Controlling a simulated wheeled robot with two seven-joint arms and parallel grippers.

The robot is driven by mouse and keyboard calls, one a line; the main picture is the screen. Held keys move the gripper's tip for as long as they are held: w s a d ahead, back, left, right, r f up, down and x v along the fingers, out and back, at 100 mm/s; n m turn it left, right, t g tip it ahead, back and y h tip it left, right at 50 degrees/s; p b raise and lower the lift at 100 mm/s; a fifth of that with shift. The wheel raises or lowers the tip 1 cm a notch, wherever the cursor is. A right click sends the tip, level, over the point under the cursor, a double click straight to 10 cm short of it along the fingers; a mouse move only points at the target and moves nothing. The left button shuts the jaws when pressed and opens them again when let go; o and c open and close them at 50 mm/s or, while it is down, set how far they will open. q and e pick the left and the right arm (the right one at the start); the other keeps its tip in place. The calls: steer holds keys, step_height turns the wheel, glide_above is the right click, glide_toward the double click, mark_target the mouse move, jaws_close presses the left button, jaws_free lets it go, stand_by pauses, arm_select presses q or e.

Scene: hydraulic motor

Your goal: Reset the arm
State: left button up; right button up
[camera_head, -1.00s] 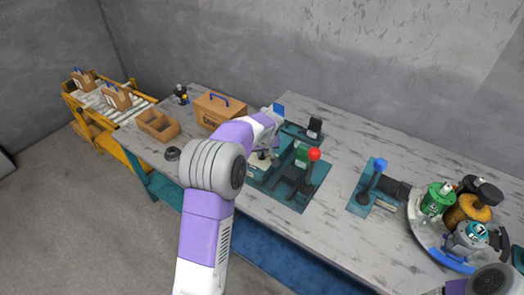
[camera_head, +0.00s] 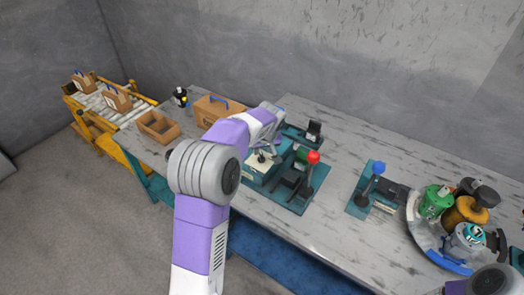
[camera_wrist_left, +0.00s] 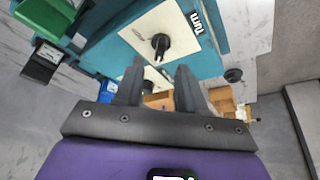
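My left arm (camera_head: 205,170) reaches in over the table, its far end at the teal fixtures. In the left wrist view my left gripper (camera_wrist_left: 160,75) is open, with nothing between its two dark fingers. A teal block with a white plate (camera_wrist_left: 140,38) and a black peg (camera_wrist_left: 160,43) on top lies just beyond the fingertips, and the word "Turn" is printed beside the plate. The block (camera_head: 252,176) is partly hidden by my arm in the head view.
The red-knobbed lever (camera_head: 313,157) stands right of my left arm, the blue-knobbed lever (camera_head: 378,168) farther right. A round tray (camera_head: 414,232) holds a green canister (camera_head: 435,201) and other parts. A cardboard box (camera_head: 213,108) and open divided box (camera_head: 158,127) stand left. Bare tabletop lies between fixtures.

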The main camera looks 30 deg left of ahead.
arm_select(q)
steer(key=v, duration=0.2)
steer(key=shift+s+d+r, duration=0.1)
steer(key=shift+r, duration=0.2)
